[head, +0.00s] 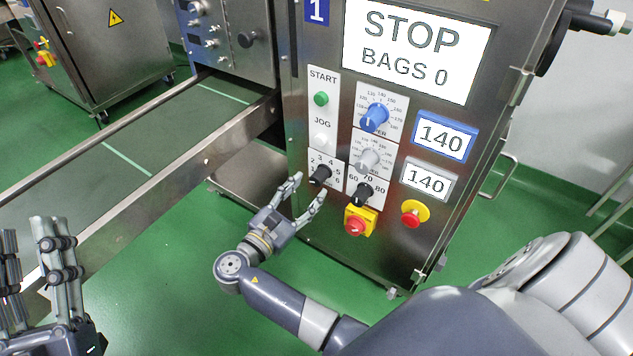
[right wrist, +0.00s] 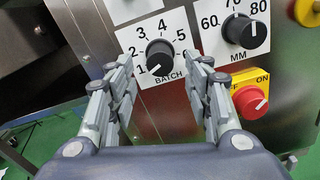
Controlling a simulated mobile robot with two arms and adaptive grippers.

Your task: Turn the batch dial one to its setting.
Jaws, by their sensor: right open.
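The batch dial (head: 320,174) is a black knob on a white plate on the front of the steel machine, numbered 1 to 6. In the right wrist view the dial (right wrist: 160,57) has its white mark pointing to the lower left, near 1. My right gripper (head: 310,186) is open and empty, just in front of and below the dial. In the right wrist view its two fingers stand either side of the dial, apart from it; the right finger covers the 6. My left gripper (head: 32,240) is open and empty at the lower left.
The black MM dial (head: 363,193) is right of the batch dial, with a red switch on yellow (head: 357,222) below it. A red stop button (head: 411,213) is further right. The green START button (head: 320,99) is above. A conveyor (head: 130,135) runs in from the left.

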